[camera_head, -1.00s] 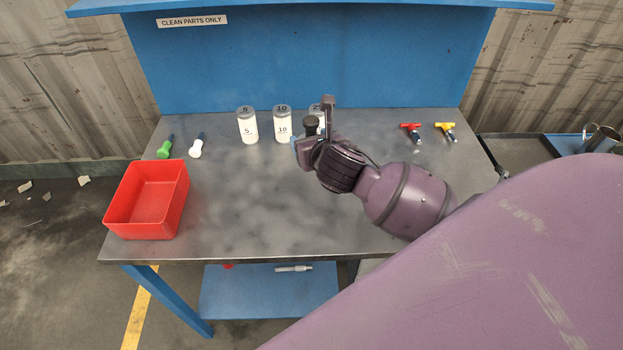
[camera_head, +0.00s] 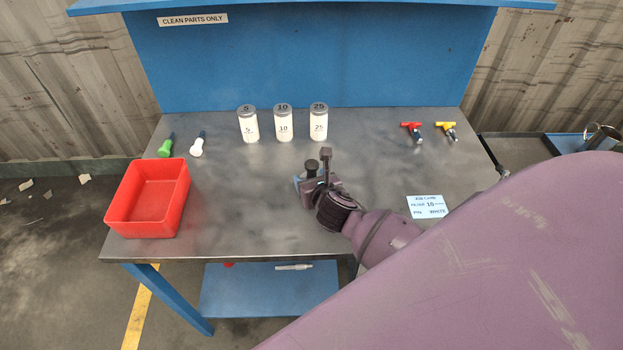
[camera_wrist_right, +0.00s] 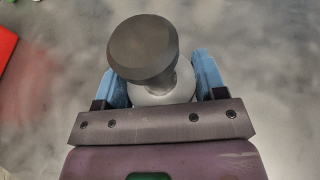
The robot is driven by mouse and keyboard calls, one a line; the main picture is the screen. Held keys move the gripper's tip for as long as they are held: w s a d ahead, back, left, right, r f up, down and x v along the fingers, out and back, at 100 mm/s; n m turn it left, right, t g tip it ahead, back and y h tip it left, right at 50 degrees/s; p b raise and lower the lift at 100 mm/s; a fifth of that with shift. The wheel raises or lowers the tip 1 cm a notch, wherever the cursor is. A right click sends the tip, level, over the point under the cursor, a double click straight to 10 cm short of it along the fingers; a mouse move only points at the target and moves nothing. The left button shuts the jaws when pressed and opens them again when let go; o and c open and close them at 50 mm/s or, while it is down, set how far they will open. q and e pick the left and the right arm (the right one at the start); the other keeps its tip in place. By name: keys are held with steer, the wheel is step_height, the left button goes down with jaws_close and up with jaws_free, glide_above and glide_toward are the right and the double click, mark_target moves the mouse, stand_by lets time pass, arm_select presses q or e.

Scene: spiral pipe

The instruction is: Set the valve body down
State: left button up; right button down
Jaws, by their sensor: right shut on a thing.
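The valve body (camera_head: 312,166) shows in the head view as a dark knob near the middle of the bench. In the right wrist view it has a dark round cap (camera_wrist_right: 143,48) over a pale grey rounded body. My right gripper (camera_head: 309,180) is shut on it, with a blue finger on each side of the pale part in the wrist view (camera_wrist_right: 160,85). It looks upright and low over the bench (camera_head: 250,210); I cannot tell if its base touches. Its lower part is hidden by the gripper. My left gripper is not in view.
White cylinders marked 5 (camera_head: 248,125), 10 (camera_head: 284,124) and 25 (camera_head: 318,124) stand at the back. A red bin (camera_head: 117,205) is at left. Green (camera_head: 166,147) and white (camera_head: 197,146) tools, red (camera_head: 412,130) and yellow (camera_head: 447,130) handled parts, and a card (camera_head: 427,207) lie around.

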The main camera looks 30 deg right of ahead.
stand_by(0.3)
steer(key=shift+c, duration=0.9)
jaws_free()
steer(key=shift+f, duration=0.2)
steer(key=shift+r, duration=0.15)
steer(key=v, duration=1.2)
steer(key=shift+s, duration=0.1)
